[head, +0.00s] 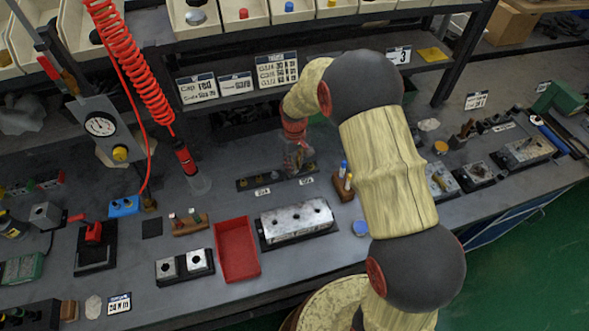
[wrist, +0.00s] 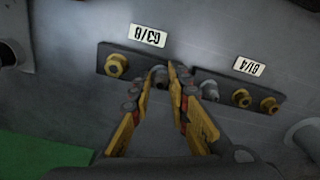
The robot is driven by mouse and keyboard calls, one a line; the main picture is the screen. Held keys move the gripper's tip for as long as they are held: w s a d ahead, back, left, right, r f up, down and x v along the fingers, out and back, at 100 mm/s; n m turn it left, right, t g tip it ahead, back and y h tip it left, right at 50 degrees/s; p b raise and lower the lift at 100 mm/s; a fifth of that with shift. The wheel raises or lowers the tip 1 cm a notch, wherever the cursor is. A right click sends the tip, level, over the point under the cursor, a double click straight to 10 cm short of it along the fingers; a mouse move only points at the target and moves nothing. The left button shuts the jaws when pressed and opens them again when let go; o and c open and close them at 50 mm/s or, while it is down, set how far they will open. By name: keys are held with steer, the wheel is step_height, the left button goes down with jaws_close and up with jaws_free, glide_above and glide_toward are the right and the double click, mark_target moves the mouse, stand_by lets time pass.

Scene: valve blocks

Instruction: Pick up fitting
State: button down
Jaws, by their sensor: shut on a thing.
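My gripper (wrist: 160,78) is over a dark rack (wrist: 138,75) on the bench, its fingers closed around a small grey fitting (wrist: 158,73). The fitting shows between the fingertips; its lower part is hidden, and I cannot tell whether it still touches the rack. A brass fitting (wrist: 116,66) sits left of the fingers. To the right are a grey fitting (wrist: 209,89) and two brass ones (wrist: 241,98). Labels G3/8 (wrist: 148,35) and G1/4 (wrist: 249,66) lie beside the rack. In the head view my gripper (head: 297,168) is above the rack (head: 250,183).
A red tray (head: 237,250) and a metal valve block (head: 297,221) stand nearer the bench's front edge. A pen holder (head: 343,187) is right of the rack. A red coiled hose (head: 140,65) hangs at left. A shelf with bins (head: 240,15) is behind.

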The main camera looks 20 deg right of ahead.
steer(key=shift+r, duration=0.1)
steer(key=shift+r, duration=0.5)
step_height(320, 180, up, 2)
steer(key=shift+r+p, duration=0.15)
steer(key=shift+p, duration=0.25)
steer(key=s+r+p, duration=0.3)
steer(key=s+r, duration=0.6)
steer(key=s, duration=0.5)
steer(key=shift+d+r, duration=0.2)
steer(key=shift+r, duration=0.1)
steer(key=c, duration=2.2)
jaws_free()
steer(key=shift+c, duration=0.2)
steer(key=c, duration=0.4)
